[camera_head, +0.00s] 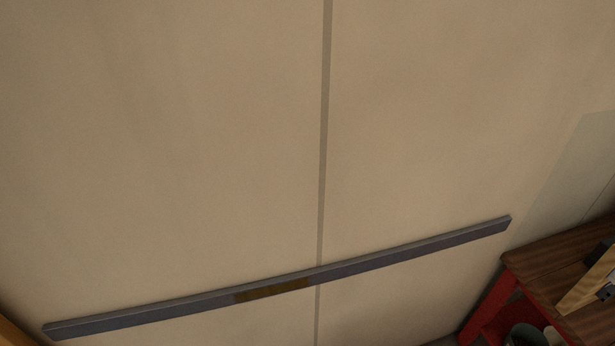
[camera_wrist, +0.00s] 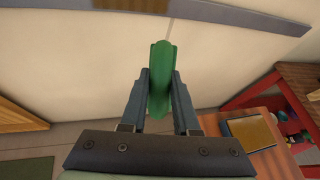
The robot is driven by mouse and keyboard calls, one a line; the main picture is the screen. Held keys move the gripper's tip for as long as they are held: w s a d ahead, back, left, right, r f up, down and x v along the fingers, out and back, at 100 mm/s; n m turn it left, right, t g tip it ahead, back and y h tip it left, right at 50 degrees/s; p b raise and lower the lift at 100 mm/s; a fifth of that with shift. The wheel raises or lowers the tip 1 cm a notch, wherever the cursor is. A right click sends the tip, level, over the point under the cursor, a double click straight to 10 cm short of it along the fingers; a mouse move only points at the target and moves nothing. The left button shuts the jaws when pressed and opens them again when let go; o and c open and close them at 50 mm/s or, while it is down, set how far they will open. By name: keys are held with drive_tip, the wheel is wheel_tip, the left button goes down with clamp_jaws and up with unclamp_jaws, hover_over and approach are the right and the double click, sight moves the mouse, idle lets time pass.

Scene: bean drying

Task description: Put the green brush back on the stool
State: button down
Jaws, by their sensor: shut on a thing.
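The green brush (camera_wrist: 160,58) is held in my gripper (camera_wrist: 160,74) in the wrist view. The two dark fingers close on it from either side, and it stands out past the fingertips in front of the pale wall. A wooden top (camera_wrist: 262,132) with a flat tan-yellow item on it lies at the lower right of the wrist view, apart from the brush. I cannot tell whether this is the stool. The gripper and brush are not visible in the head view.
A red-framed bench (camera_head: 540,262) with a wooden top stands at the right of the head view, with a pale wooden item on it. A dark grey rail (camera_head: 400,258) runs along the pale wall (camera_head: 180,130). A green mat (camera_wrist: 28,170) lies at lower left.

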drive_tip(key=m, duration=0.3)
drive_tip(key=shift+r+p, duration=0.15)
drive_tip(key=shift+p, duration=0.25)
drive_tip(key=shift+m, duration=0.4)
drive_tip(key=shift+w+a+r+g+b, duration=0.1)
drive_tip(key=shift+w+g+b, duration=0.15)
drive_tip(key=shift+b, duration=0.95)
